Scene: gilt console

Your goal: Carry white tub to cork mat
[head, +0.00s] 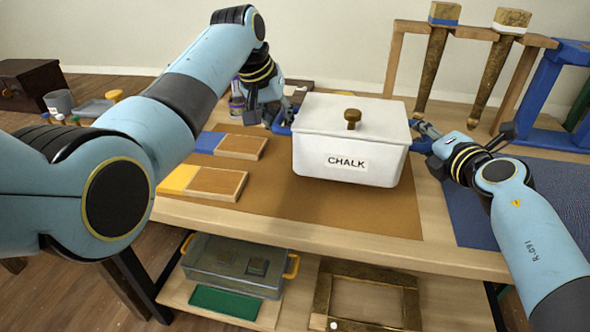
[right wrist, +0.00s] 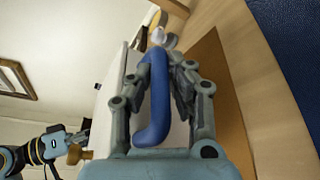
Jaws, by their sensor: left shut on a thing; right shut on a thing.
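The white tub (head: 346,160), labelled CHALK, has a lid with a brown knob (head: 352,117) and a blue handle on each side. It is over the brown cork mat (head: 290,198) on the table; I cannot tell whether its base touches the mat. My left gripper (head: 280,122) is shut on the left handle, partly hidden behind my arm. My right gripper (head: 428,138) is shut on the right handle. In the right wrist view, the blue handle (right wrist: 157,105) lies between the fingers of my right gripper (right wrist: 168,66).
Two wood-and-colour blocks (head: 217,183) lie left of the tub. A blue mat (head: 475,212) covers the right of the table. A wooden rack (head: 395,60) stands behind on the right. A lower shelf holds a grey bin (head: 225,278) and a frame (head: 330,295).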

